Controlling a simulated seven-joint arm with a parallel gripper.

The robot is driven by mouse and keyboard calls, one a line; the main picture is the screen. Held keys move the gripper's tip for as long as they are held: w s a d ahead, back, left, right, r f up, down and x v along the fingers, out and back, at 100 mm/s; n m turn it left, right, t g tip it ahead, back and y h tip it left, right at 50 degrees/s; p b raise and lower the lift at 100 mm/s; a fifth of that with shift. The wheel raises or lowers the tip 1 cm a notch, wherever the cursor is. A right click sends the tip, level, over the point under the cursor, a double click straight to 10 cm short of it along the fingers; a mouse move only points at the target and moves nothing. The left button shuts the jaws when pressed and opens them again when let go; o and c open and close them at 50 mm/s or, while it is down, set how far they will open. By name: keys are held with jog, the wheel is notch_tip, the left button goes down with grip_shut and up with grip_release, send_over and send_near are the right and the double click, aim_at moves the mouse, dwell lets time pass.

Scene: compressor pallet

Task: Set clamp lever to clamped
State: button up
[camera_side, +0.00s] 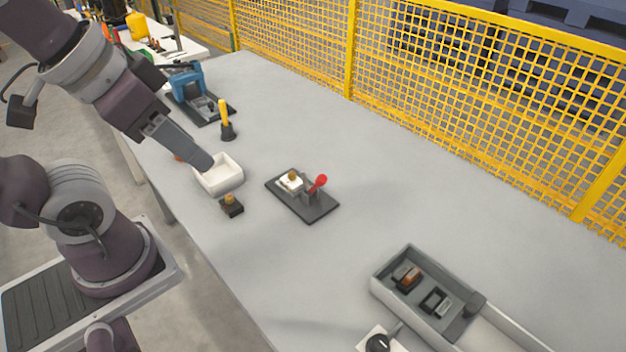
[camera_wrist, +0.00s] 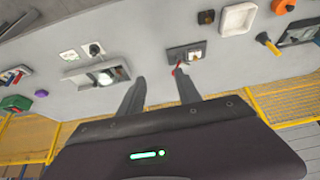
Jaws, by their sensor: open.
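The clamp lever (camera_side: 318,183) has a red knob and stands tilted up from a dark base plate (camera_side: 318,211) in the middle of the table. A white block with a brass-coloured top (camera_side: 291,180) sits on the plate beside it. In the wrist view the red lever (camera_wrist: 175,69) shows near the right fingertip, partly hard to make out. My gripper (camera_side: 207,163) hangs left of the plate in the side view, apart from the lever, over or near a white bin. Its two fingers (camera_wrist: 161,84) are spread with nothing between them.
The white bin (camera_side: 230,184) and a small dark block with a brass top (camera_side: 232,206) lie left of the plate. A yellow-handled tool (camera_side: 225,121) and blue device (camera_side: 186,83) stand behind. A long grey tray (camera_side: 384,288) is at front right. Yellow mesh fencing (camera_side: 440,65) borders the back.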

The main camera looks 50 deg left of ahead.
jog(key=shift+w+a, duration=0.1)
jog(key=shift+w, duration=0.05)
jog(key=c, duration=0.3)
jog(key=w+a+m, duration=0.1)
jog(key=w, duration=0.1)
jog(key=w+a+m+y, duration=0.1)
jog(key=w+a, duration=0.1)
jog(key=w+a+f, duration=0.1)
jog(key=w, duration=0.1)
jog(key=shift+a+m+y, duration=0.25)
jog(key=shift+m+y, duration=0.15)
grip_shut()
jog(key=w+a+f+m+t, duration=0.2)
jog(key=w+a+f+m, duration=0.8)
jog(key=w+m, duration=0.35)
notch_tip(320, 180, down, 11)
jog(key=d+m+h, duration=0.2)
jog(key=m+h, duration=0.3)
jog(key=m, duration=0.4)
jog(key=s+d+f+m+t+h, duration=0.1)
jog(key=s+d+m+t+h, duration=0.1)
jog(key=s+d+m+h, duration=0.2)
jog(key=shift+d+f+m+t+h, duration=0.2)
jog(key=shift+d+m+t+h, duration=0.3)
jog(key=shift+d+h, duration=0.7)
jog(key=shift+s, duration=0.1)
